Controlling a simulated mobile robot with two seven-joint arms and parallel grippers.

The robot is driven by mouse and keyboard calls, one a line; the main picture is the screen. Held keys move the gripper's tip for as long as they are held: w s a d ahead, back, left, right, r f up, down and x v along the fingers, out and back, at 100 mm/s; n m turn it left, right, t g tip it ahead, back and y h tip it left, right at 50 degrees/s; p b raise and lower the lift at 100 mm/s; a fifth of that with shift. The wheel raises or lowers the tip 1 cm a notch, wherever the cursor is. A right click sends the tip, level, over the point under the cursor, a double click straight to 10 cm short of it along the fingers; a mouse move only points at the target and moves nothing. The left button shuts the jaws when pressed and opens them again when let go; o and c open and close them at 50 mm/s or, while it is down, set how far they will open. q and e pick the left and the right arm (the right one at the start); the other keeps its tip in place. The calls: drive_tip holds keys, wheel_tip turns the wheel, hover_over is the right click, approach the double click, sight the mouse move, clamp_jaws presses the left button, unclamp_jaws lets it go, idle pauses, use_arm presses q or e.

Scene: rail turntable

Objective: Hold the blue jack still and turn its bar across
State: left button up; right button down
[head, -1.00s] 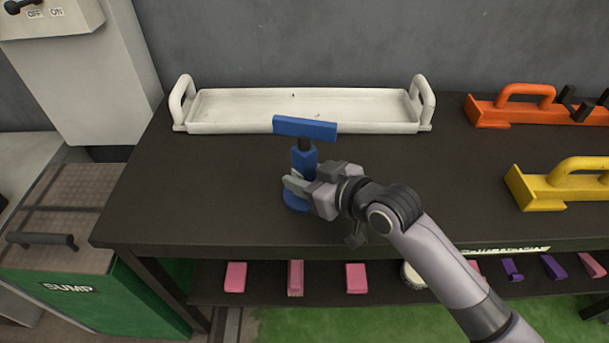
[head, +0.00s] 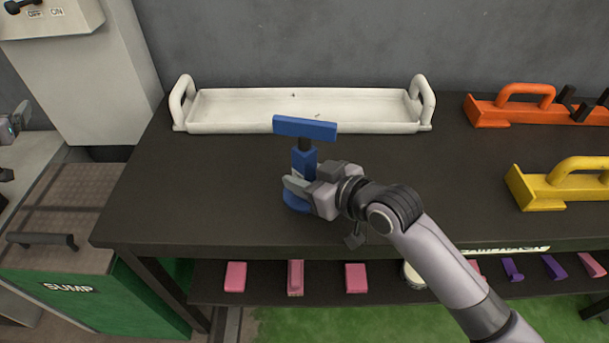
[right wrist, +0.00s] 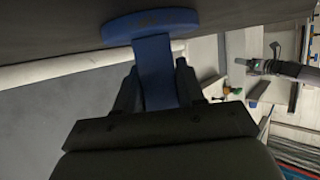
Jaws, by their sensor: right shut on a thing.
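The blue jack (head: 304,160) stands upright on the dark bench, with a round foot, a square body and a dark stem. Its blue bar (head: 305,127) lies left to right in the picture, roughly along the tray. My right gripper (head: 296,184) is shut on the jack's body, low down, below the bar. In the right wrist view the jack's body (right wrist: 156,70) sits between the two fingers, and the bar is hidden. My left gripper (head: 16,128) shows only in part at the head view's left edge, empty space between it and the jack; its jaws are unclear.
A white tray (head: 300,128) with two handles lies behind the jack. An orange handled block (head: 490,112) and a yellow one (head: 530,190) stand at the right. Pink blocks (head: 235,277) lie on the lower shelf. The bench top (head: 190,190) left of the jack is clear.

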use_arm(q)
drive_tip(key=w+d+r+t+h, duration=0.2)
drive_tip(key=d+r+t+h, duration=0.15)
drive_tip(key=d+r, duration=0.6)
drive_tip(key=w+d+r+m+t+h, duration=0.15)
drive_tip(key=d+r+h, duration=0.25)
drive_tip(key=d+r, duration=0.6)
drive_tip(key=w+d+r+n+t+h, duration=0.1)
drive_tip(key=w+d+r+t+h, duration=0.2)
drive_tip(key=d+r, duration=0.65)
drive_tip(key=s+d+f+m+g+h, duration=0.2)
drive_tip(key=d+m+g+h, duration=0.95)
drive_tip(key=d+m, duration=1.05)
drive_tip(key=n+g+y, duration=1.2)
drive_tip(key=n+y, duration=0.3)
drive_tip(key=n, duration=2.1)
hover_over(305, 121)
wheel_tip(305, 121, down, 15)
drive_tip(key=shift+r, duration=0.15)
drive_tip(key=shift+f, duration=4.95)
